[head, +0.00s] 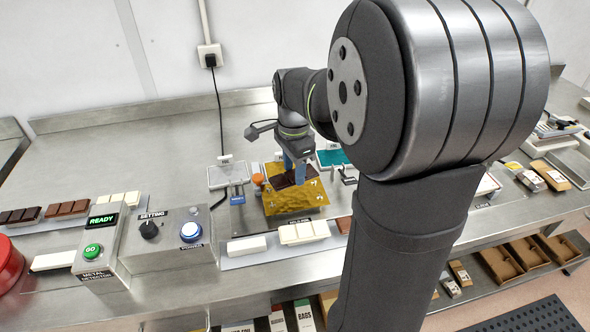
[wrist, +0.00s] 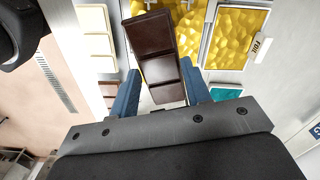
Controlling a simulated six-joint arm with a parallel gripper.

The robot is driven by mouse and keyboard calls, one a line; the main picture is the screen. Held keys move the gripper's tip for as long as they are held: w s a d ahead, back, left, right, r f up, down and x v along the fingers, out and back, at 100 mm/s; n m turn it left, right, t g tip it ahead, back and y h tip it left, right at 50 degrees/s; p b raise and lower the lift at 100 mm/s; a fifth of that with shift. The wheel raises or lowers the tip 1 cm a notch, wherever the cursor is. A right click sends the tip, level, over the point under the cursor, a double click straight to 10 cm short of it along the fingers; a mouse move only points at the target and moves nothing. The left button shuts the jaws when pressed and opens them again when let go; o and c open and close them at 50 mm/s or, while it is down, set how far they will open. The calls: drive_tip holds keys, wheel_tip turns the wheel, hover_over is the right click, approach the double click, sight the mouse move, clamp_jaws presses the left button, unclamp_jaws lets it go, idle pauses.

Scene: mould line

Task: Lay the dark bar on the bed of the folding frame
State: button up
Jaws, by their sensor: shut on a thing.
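My gripper (head: 297,178) is shut on the dark bar (wrist: 158,62), a brown segmented chocolate bar. The blue fingers clasp its two sides in the wrist view (wrist: 160,84). In the head view the dark bar (head: 281,182) is over a gold foil sheet (head: 308,197), which covers the middle of what looks like the folding frame. In the wrist view the gold sheet (wrist: 196,30) shows on both sides of the bar. I cannot tell whether the bar touches the sheet. The fingers hide part of the bar in the head view.
A gold panel tagged FOIL (wrist: 238,38) and a teal one (wrist: 226,92) lie beside the frame. Pale bars (head: 304,232) lie in front. A control box (head: 168,240) stands left. My upper arm blocks much of the right in the head view.

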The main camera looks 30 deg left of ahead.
sight(294, 194)
drive_tip(key=m, duration=0.2)
drive_tip(key=w+m, duration=0.1)
drive_tip(key=shift+a+f, duration=0.3)
drive_tip(key=shift+f, duration=3.1)
drive_tip(key=shift+f, duration=0.25)
drive_tip(key=o, duration=1.1)
drive_tip(key=shift+c, duration=0.2)
wheel_tip(294, 194, up, 18)
drive_tip(key=shift+f, duration=0.25)
drive_tip(key=shift+f, duration=0.1)
